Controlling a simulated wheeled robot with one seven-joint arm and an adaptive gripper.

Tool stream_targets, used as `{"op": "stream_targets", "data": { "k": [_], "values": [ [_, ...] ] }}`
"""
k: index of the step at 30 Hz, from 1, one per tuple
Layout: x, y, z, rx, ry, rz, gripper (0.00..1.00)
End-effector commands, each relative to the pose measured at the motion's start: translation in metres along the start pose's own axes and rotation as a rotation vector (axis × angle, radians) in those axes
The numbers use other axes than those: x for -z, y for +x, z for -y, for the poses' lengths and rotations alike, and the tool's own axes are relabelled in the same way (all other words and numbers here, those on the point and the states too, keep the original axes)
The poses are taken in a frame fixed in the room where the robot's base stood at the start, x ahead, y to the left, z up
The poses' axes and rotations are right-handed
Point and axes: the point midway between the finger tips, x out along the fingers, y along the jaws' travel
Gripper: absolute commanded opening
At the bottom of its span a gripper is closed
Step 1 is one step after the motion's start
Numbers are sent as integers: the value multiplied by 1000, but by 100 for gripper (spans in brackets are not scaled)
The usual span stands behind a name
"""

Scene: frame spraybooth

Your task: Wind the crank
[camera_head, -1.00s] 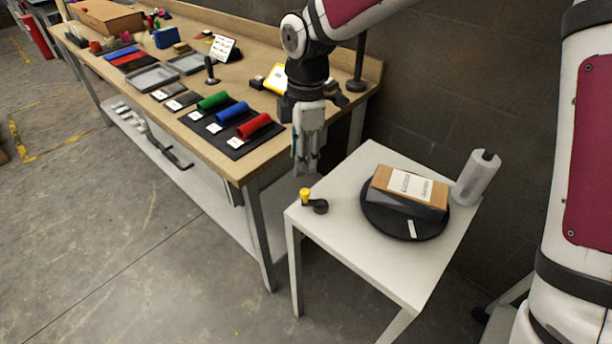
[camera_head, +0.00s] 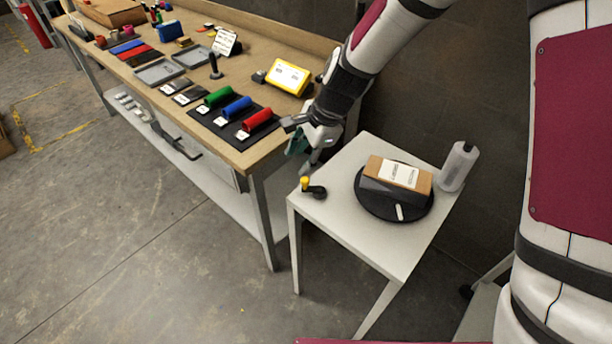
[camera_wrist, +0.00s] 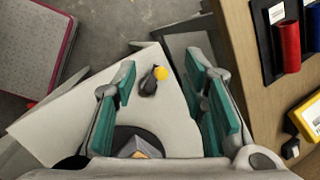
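The crank (camera_head: 314,189) is a small dark arm with a yellow knob, at the left corner of the small white table (camera_head: 341,216). In the wrist view the crank (camera_wrist: 149,85) lies beyond and between my fingertips, apart from them. My gripper (camera_head: 303,155) is above the table's back left edge, higher than the crank. Its two green-padded fingers (camera_wrist: 166,85) are spread wide with nothing between them. The black round turntable (camera_head: 372,205) on the same table carries a brown box (camera_head: 409,175) with a white label.
A pale bottle (camera_head: 459,166) stands at the table's right corner. The long wooden workbench (camera_head: 247,157) is close on the left of my gripper, with red, blue and green rollers and a yellow device (camera_head: 289,77). A dark wall is behind.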

Motion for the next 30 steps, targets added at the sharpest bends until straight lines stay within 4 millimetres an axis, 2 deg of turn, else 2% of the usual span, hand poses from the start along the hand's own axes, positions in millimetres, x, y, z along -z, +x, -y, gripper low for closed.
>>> {"op": "stream_targets", "data": {
  "k": [6,9,12,15,20,30],
  "values": [
    [16,-14,-8,85,656,-33,39],
    [25,-19,-11,125,901,-40,39],
    [32,-23,-13,156,1073,-42,39],
    [36,-24,-14,173,1173,-41,39],
    [40,-17,-14,180,1215,-42,39],
    [46,40,-8,176,1212,-42,39]
  ]
}}
